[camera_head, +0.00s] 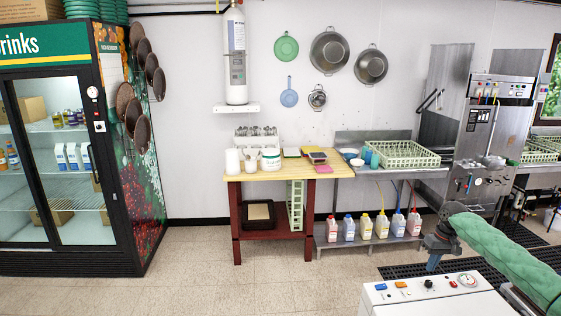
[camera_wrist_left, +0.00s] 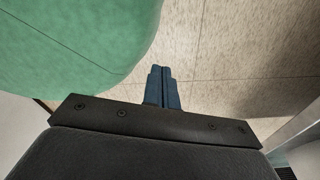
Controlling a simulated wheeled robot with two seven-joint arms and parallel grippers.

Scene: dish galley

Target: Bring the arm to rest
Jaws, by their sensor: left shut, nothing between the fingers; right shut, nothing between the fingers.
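My right arm, in a green sleeve, comes in from the right in the head view. Its gripper (camera_head: 432,264) has blue fingers that point down, held shut and empty above the floor, in front of the dark floor mat. My left gripper (camera_wrist_left: 163,72) shows in the left wrist view, its two blue fingers together with nothing between them. Tiled floor lies beyond its fingertips, and a green sleeved surface fills the upper left of that view, close to the fingers. The left arm is not in the head view.
A wooden table (camera_head: 262,176) with tubs stands at the back centre. A steel counter with a green dish rack (camera_head: 404,154) and several jugs below adjoins it. A dishwashing machine (camera_head: 483,150) is at right, a drinks fridge (camera_head: 48,165) at left. The floor (camera_head: 240,285) in front is clear.

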